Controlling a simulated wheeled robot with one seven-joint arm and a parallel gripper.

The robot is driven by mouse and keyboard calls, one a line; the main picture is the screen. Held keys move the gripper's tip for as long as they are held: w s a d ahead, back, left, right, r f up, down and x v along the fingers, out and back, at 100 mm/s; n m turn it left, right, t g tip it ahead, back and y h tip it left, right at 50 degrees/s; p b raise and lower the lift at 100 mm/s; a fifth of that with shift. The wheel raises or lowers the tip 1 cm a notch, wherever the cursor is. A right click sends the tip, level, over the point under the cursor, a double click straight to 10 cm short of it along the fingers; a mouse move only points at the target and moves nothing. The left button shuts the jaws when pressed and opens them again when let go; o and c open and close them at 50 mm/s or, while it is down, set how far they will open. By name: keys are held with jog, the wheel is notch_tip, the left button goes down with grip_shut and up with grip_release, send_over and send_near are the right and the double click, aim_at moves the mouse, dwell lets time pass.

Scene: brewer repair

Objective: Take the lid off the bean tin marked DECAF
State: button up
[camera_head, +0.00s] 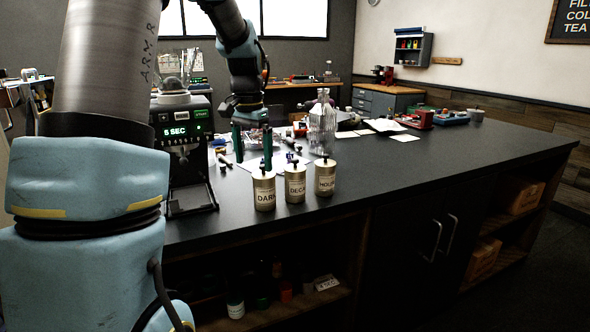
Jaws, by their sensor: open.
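Three cream and metal bean tins stand in a row near the front edge of the black counter. The DECAF tin (295,187) is the middle one, upright, its lid (294,167) on with a small dark knob on top. The DARK tin (264,194) stands to its left. A third tin (325,182), its label hard to read, stands to its right. Both have their lids on. My gripper (253,160) is open and empty, pointing down. In the picture it is up and left of the DECAF tin, with one finger just above the DARK tin's knob; its exact depth is unclear.
A coffee grinder with a "5 SEC" display (182,150) stands left of the tins. A clear glass bottle (321,125) stands behind them. Papers, tools and small parts lie farther back. The counter (430,160) right of the tins is clear.

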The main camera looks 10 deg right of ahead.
jog(key=w+d+r+m, duration=0.3)
jog(key=d, duration=0.3)
jog(key=w+d+r+m, duration=0.3)
jog(key=d, duration=0.3)
send_over(295, 164)
jog(key=shift+g, duration=0.3)
jog(key=f, duration=0.4)
jog(key=shift+w+d+f+p, duration=0.25)
jog(key=shift+w+d+p, duration=0.1)
jog(key=shift+p, duration=0.05)
jog(key=shift+a+f+p, duration=0.1)
jog(key=shift+f+p, duration=1)
jog(key=shift+f, duration=1.65)
jog(key=c, duration=1.2)
jog(key=shift+o, duration=0.2)
jog(key=shift+r, duration=0.1)
